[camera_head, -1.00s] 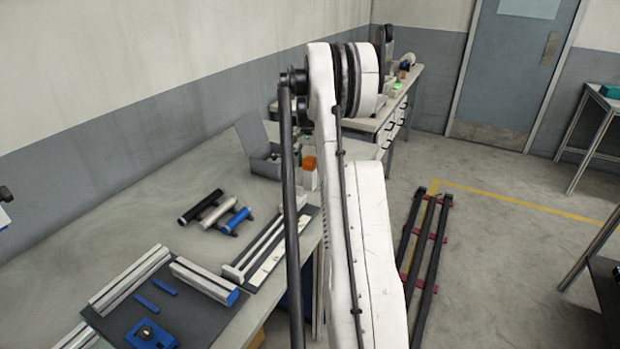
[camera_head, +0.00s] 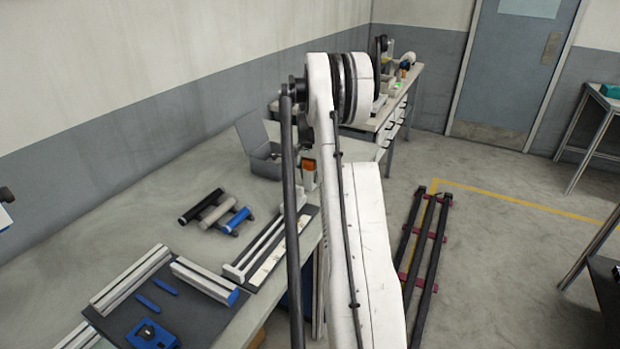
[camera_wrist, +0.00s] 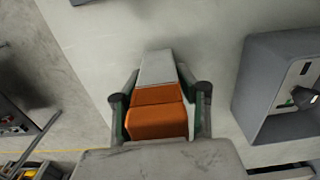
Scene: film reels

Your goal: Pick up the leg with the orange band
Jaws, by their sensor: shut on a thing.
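The leg with the orange band (camera_wrist: 157,112) is a pale grey block-like bar with orange at its near end. It lies between the dark green-lined fingers of my gripper (camera_wrist: 160,97) in the wrist view, and my gripper is shut on it. In the head view the orange part of the leg (camera_head: 309,166) shows at the far right part of the bench, upright. My gripper is mostly hidden behind my arm there. Whether the leg's lower end touches the bench is hard to tell.
An open grey box (camera_wrist: 248,92) stands close to the right of the leg in the wrist view. In the head view, black, silver and blue cylinders (camera_head: 214,212) lie on the bench (camera_head: 130,225). Rails and a dark mat (camera_head: 195,318) are nearer. The bench's right edge is close.

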